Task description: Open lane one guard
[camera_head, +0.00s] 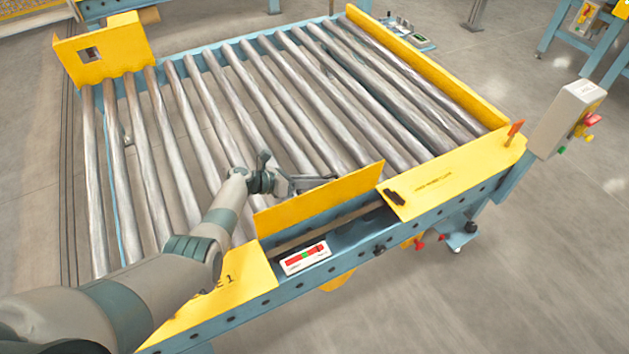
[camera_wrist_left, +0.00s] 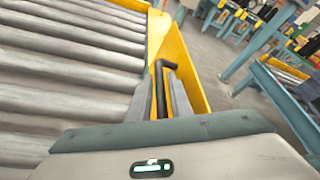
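The lane one guard is a yellow panel (camera_head: 320,199) on the near edge of the roller conveyor, standing tilted up over a gap between two yellow cover plates. The left plate (camera_head: 235,284) has lettering ending in "1", partly hidden by my arm. My left gripper (camera_head: 305,183) is on the roller side of the panel, its tips partly hidden. In the left wrist view, a black bent handle (camera_wrist_left: 161,88) lies by the yellow panel (camera_wrist_left: 187,68), between the two grey fingers of my left gripper (camera_wrist_left: 160,100). The fingers stand apart, with narrow gaps beside the handle. My right gripper is out of view.
A small box with a red and green strip (camera_head: 305,258) sits in the gap. The right cover plate (camera_head: 455,177) carries a black piece (camera_head: 395,197) and an orange lever (camera_head: 515,129). A grey control box (camera_head: 566,118) stands at right. Floor is free in front.

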